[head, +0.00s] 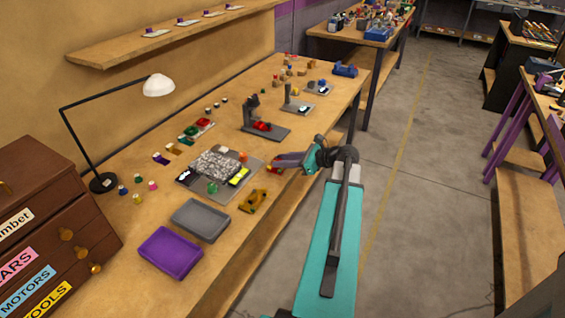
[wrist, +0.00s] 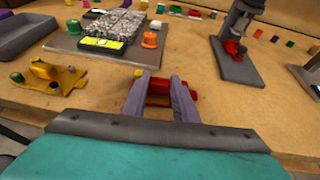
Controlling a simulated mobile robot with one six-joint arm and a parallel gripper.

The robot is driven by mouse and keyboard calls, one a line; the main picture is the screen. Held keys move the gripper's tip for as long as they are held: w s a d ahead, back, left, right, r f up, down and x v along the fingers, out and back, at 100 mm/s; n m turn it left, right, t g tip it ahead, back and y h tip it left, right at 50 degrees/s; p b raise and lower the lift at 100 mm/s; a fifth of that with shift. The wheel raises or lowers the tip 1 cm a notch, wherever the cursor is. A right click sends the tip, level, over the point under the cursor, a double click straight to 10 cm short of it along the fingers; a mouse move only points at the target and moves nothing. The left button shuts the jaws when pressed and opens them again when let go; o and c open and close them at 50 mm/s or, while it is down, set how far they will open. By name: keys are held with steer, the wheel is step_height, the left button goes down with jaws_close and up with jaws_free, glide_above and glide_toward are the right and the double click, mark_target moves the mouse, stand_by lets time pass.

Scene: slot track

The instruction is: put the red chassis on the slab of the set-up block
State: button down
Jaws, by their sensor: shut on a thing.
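My gripper (wrist: 160,88) is shut on the red chassis (wrist: 158,87), which lies crosswise between the two grey fingers, partly hidden by them. In the head view my gripper (head: 276,164) is at the bench's front edge, with a bit of the red chassis (head: 272,169) showing. It is to the right of the set-up block, apart from it. The set-up block's speckled slab (head: 216,164) rests on a grey plate (head: 247,191); the slab (wrist: 110,24) also shows at the top of the wrist view. Its top looks bare.
A yellow car part (head: 254,200) lies in front of the plate. A black-and-yellow piece (head: 239,177), a green cup (head: 212,187) and an orange cup (head: 243,156) stand around the slab. A dark upright stand (head: 251,112) holds another red part. Grey (head: 200,220) and purple (head: 170,252) trays lie nearer.

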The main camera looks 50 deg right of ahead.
steer(key=shift+r, duration=1.2)
steer(key=r+b, duration=0.1)
steer(key=r, duration=0.1)
glide_above(285, 183)
steer(key=shift+f, duration=0.15)
steer(key=shift+p, duration=1.05)
steer(key=shift+s+r+p, duration=0.15)
steer(key=shift+r+p, duration=0.05)
steer(key=shift+p, duration=1.05)
steer(key=s+a+p, duration=0.1)
steer(key=p, duration=0.9)
steer(key=shift+s+a+r, duration=0.1)
steer(key=shift+s+a, duration=0.15)
steer(key=shift+a, duration=0.1)
steer(key=s+a+p, duration=0.3)
steer(key=p, duration=0.4)
steer(key=shift+s+a, duration=0.25)
steer(key=shift+s, duration=0.15)
